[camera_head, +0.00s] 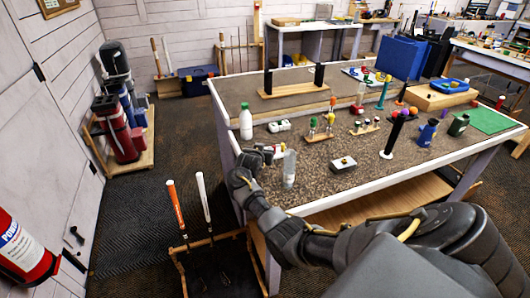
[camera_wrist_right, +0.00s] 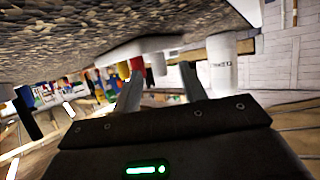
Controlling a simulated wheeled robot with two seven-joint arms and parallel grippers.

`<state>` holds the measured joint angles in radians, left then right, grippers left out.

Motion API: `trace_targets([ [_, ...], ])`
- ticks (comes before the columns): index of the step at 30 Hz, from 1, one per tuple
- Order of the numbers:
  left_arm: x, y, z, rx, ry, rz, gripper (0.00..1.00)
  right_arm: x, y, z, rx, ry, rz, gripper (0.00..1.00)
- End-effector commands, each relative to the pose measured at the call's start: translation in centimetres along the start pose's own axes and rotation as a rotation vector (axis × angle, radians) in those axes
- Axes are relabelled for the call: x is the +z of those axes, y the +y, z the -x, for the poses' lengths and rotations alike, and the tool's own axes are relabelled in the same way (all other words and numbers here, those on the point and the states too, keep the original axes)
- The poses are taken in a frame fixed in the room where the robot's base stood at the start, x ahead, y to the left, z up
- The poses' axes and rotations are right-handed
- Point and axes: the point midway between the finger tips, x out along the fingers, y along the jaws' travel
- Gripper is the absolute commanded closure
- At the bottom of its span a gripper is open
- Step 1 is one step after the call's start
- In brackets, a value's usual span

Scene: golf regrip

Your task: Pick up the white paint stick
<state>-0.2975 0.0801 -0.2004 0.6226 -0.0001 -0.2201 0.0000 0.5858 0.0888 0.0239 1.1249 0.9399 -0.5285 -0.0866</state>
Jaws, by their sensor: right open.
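I cannot pick out the white paint stick for certain. Small sticks with coloured tops stand in a wooden rack (camera_head: 319,137), and more stand in a second rack (camera_head: 364,129) on the workbench. My right gripper (camera_head: 274,151) is low over the bench's left front part, beside a pale cylinder (camera_head: 289,169). In the right wrist view, which is upside down, my right gripper (camera_wrist_right: 160,88) is open. A small pale shape shows between its fingers, too unclear to name. A white lettered cylinder (camera_wrist_right: 221,62) stands beside the fingers. My left gripper is not in view.
On the workbench (camera_head: 345,190) are a white bottle with a green cap (camera_head: 246,124), a small white and black box (camera_head: 343,164), a blue container (camera_head: 427,134) and a tall black post (camera_head: 393,137). Two upright clubs with orange (camera_head: 175,205) and white (camera_head: 203,197) grips stand left of the bench.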

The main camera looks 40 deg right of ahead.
Motion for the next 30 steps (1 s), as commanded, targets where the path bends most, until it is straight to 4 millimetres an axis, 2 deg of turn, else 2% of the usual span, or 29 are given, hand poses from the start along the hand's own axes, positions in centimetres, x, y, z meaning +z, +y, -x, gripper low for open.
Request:
trace_targets([
  [8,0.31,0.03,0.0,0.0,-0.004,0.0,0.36,-0.02,-0.03,-0.22,-0.001,0.001,-0.001,0.59],
  [17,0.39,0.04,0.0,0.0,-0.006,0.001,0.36,-0.01,-0.04,-0.2,-0.001,0.0,-0.001,0.99],
  [26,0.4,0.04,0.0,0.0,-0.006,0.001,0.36,-0.02,-0.05,-0.18,-0.001,0.0,-0.001,1.0],
  [30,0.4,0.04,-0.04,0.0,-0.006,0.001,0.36,-0.72,-0.11,0.07,-0.002,0.002,-0.003,1.0],
])
